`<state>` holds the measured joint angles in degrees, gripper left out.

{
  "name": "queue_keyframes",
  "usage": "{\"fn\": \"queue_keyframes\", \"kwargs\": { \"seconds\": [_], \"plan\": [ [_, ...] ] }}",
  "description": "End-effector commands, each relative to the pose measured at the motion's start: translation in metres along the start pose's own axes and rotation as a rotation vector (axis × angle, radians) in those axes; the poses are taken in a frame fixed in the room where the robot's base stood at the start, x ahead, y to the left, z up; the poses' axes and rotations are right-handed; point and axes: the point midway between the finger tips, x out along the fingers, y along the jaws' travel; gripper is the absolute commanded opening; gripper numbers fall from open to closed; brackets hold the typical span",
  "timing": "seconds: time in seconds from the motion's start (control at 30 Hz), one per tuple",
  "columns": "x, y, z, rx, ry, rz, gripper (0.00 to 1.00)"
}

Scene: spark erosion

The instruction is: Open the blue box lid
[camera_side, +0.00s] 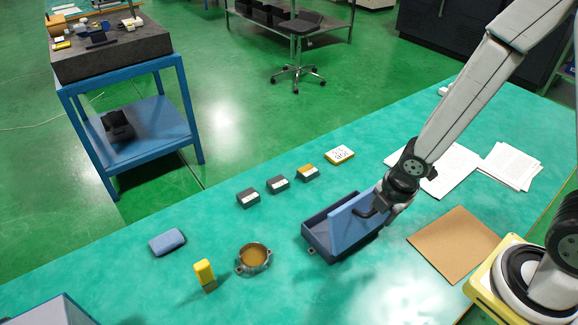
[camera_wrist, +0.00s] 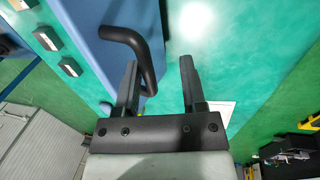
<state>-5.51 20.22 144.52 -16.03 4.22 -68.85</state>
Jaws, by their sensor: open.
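The dark blue box (camera_side: 318,242) stands on the green table in the middle of the side view. Its lighter blue lid (camera_side: 352,222) is tilted up, and part of the box's inside shows at the left. A black bent handle (camera_side: 366,212) is on the lid. My gripper (camera_side: 384,207) is at the lid's upper right, close to the handle. In the wrist view the lid (camera_wrist: 95,35) and handle (camera_wrist: 146,50) lie beyond my open fingers (camera_wrist: 159,80). The handle is by the left finger; whether they touch I cannot tell. The gap between the fingers looks empty.
Several small blocks (camera_side: 277,184) lie behind the box. A round brass-coloured part (camera_side: 253,257), a yellow block (camera_side: 204,272) and a blue pouch (camera_side: 167,243) lie left. Papers (camera_side: 452,170) and a brown board (camera_side: 455,242) lie right. The table in front of the box is clear.

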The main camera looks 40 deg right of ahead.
Motion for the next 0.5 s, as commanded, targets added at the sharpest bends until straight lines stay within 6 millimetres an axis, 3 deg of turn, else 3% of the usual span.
{"fn": "queue_keyframes", "kwargs": {
  "seconds": [0.5],
  "plan": [
    [-0.037,0.001,0.000,0.000,0.001,0.004,0.53]
  ]
}}
